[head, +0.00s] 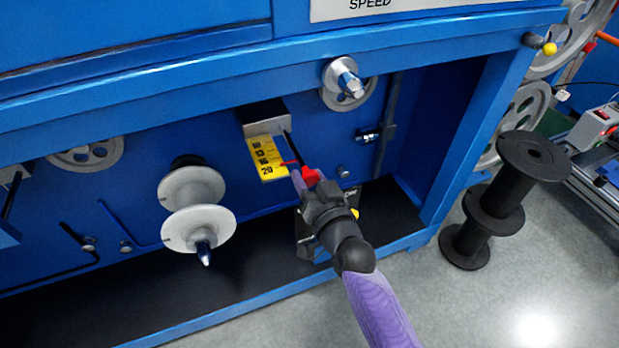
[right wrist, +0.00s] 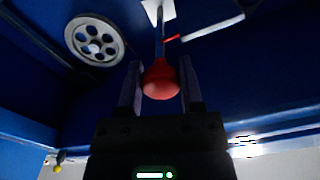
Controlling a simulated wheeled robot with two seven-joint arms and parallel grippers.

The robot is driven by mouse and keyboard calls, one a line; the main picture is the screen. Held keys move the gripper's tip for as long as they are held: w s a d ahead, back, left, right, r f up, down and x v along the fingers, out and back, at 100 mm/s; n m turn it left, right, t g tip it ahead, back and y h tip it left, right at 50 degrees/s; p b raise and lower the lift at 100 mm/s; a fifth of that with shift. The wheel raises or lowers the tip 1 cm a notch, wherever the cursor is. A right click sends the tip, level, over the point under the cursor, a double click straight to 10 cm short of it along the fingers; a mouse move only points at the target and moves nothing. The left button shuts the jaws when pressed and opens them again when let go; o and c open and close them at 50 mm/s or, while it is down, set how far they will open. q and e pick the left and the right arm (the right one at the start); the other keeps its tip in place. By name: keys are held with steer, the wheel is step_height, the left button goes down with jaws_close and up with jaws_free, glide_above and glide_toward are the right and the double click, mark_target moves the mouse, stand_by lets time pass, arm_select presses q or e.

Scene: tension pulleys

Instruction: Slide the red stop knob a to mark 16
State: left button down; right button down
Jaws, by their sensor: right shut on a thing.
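The red stop knob a (head: 310,177) sits low on a dark rod beside a yellow scale (head: 268,158) with black numbers. A thin red pointer (head: 287,163) reaches across the scale's lower part, near the 16 and 20 marks; the exact reading is too small to tell. My right gripper (head: 303,180) is shut on the knob from below. In the right wrist view the red knob (right wrist: 160,80) sits between the two fingers of my right gripper (right wrist: 160,88), and the rod runs away above it. My left gripper is not in view.
A grey block (head: 265,122) holds the rod's upper end. White spools (head: 195,205) stick out to the left, and a metal pulley (head: 346,85) is above right. Black spools (head: 500,205) stand on the floor at right. The blue frame's lower beam (head: 290,290) runs below my right arm.

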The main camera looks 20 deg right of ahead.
steer(key=shift+w, duration=1.25)
steer(key=shift+c, duration=1.2)
jaws_free()
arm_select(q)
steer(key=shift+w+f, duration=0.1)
